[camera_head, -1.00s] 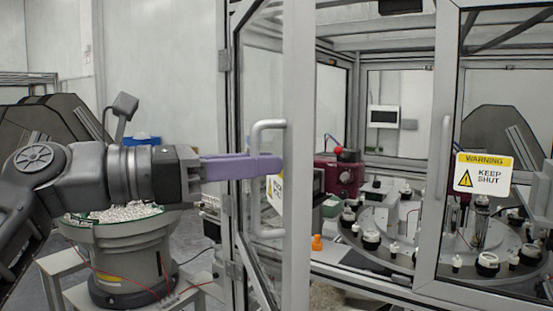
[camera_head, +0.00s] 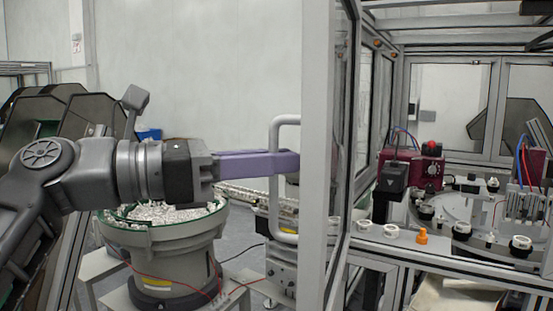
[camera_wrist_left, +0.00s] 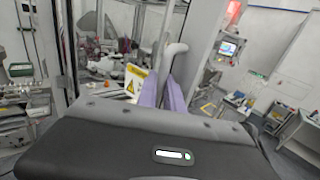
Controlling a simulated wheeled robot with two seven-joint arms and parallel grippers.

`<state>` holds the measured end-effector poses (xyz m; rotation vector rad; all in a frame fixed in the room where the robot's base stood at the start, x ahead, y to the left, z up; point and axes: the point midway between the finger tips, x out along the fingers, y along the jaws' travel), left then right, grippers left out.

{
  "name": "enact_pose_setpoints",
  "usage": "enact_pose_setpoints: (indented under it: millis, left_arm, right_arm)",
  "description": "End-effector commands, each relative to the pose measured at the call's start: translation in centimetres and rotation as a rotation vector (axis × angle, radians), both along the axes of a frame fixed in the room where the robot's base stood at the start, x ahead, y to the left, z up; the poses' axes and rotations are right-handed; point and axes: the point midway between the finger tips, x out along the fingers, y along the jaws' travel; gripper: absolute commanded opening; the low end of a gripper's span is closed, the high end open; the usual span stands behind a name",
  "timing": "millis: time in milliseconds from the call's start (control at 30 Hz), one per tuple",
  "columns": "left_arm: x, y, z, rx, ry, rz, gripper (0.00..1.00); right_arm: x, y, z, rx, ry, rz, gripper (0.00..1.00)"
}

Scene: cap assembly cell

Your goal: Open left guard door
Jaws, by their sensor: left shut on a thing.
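The left guard door (camera_head: 318,120) is seen nearly edge-on in the head view and stands open, with the cell's inside showing to its right. Its pale D-shaped handle (camera_head: 274,215) is on the left face. My left gripper (camera_head: 287,162), with purple fingers, comes in level from the left and is shut on the handle at about mid-height. In the left wrist view, the purple fingers (camera_wrist_left: 162,92) sit around the lower part of the handle (camera_wrist_left: 173,52). A yellow-and-white warning sign (camera_wrist_left: 134,80) shows beside them. My right gripper is not in view.
A bowl feeder (camera_head: 165,240) full of small parts stands below my left arm, with a feed track (camera_head: 255,196) running toward the door. Inside the cell are a rotary table (camera_head: 455,212), a maroon unit (camera_head: 415,172) and an orange piece (camera_head: 423,236).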

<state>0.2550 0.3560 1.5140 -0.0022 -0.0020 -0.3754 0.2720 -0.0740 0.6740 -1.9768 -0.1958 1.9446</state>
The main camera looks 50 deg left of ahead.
Motion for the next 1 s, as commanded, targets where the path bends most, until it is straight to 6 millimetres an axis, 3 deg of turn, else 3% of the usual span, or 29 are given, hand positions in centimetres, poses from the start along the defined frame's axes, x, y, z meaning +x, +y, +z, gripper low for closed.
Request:
enact_pose_setpoints:
  millis: [433, 467, 700, 1000]
  left_arm:
    - [-0.06, 0.06, 0.06, 0.001, -0.001, -0.008, 0.0]
    - [-0.06, 0.06, 0.07, 0.001, -0.001, -0.007, 0.12]
    - [-0.05, 0.07, 0.03, 0.0, 0.0, -0.007, 0.32]
    - [-0.1, 0.11, 0.0, 0.0, 0.0, -0.007, 0.32]
  right_arm:
    - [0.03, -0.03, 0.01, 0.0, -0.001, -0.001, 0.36]
    - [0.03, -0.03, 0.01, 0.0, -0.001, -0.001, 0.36]
    - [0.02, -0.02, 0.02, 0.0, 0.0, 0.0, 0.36]
    - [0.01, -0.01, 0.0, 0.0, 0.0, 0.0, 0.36]
